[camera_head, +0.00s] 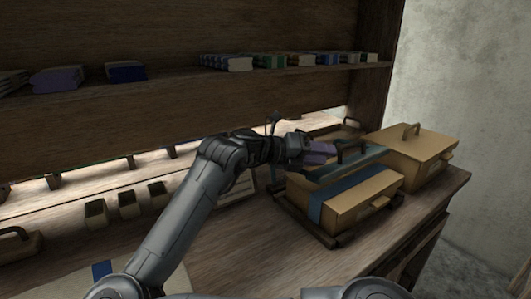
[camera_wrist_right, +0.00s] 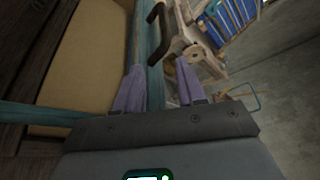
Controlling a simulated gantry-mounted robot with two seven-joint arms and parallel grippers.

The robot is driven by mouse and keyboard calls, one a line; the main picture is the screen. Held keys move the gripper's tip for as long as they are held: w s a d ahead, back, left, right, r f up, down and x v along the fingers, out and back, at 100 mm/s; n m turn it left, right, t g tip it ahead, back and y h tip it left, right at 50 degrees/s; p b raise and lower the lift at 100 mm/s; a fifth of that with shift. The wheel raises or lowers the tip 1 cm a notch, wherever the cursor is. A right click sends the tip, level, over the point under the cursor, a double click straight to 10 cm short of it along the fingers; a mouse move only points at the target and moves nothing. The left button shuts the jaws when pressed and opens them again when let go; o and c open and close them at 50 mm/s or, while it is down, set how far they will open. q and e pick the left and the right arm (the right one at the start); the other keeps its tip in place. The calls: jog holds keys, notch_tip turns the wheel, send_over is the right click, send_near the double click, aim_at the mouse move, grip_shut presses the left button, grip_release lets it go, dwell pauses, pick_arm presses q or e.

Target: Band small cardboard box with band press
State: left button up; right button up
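The band press shows as a dark frame (camera_head: 308,228) with a teal bar (camera_head: 350,166) lying over the box's back side. My right gripper (camera_head: 322,152) is above the back left of the box. In the wrist view its two purple fingers (camera_wrist_right: 158,75) stand apart, with the teal bar (camera_wrist_right: 155,92) passing between or below them. A dark handle (camera_wrist_right: 155,15) is just beyond the fingertips. My left gripper is out of view.
A larger cardboard box (camera_head: 420,148) with a handle stands behind, near the bench's right end. A shelf (camera_head: 180,88) with several small coloured packs runs above. Several small open bins (camera_head: 128,203) stand at left. The bench front (camera_head: 230,255) is mostly clear.

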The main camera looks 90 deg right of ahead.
jog(key=shift+f+b+v, duration=0.2)
jog(key=shift+b+v, duration=0.15)
jog(key=shift+v, duration=1.5)
jog(key=b+v, duration=0.1)
jog(key=v, duration=0.7)
jog(key=shift+w+f+b, duration=0.2)
jog(key=shift+w+b, duration=0.1)
jog(key=shift+d, duration=0.1)
